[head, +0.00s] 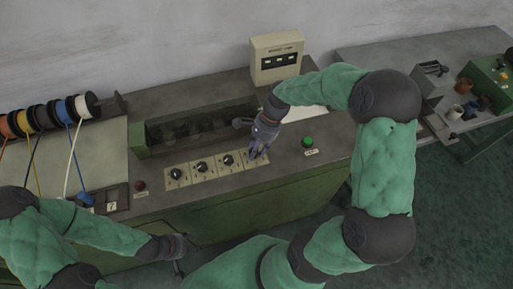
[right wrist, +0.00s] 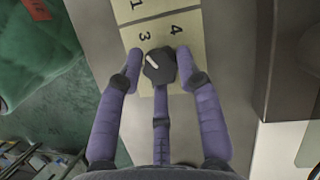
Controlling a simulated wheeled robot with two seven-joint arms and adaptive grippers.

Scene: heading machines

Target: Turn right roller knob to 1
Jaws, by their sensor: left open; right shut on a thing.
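A row of black knobs on pale plates runs along the front of the machine top in the head view, with the left one (head: 176,173), a middle one (head: 201,167) and another (head: 228,160) in sight. My right gripper (head: 256,152) is at the right end of the row and covers the knob there. In the right wrist view this black knob (right wrist: 158,69) sits between the purple fingers, which are shut on it. Its white mark slants toward the upper left, on the side of the printed 3. My left gripper (head: 180,256) is open and empty, low in front of the machine.
A dark slotted trough (head: 200,125) lies behind the knobs. A green button (head: 308,142) stands right of them and a dark red button (head: 140,185) left. A cream box with displays (head: 276,59) stands at the back. Cable spools (head: 60,112) are at left.

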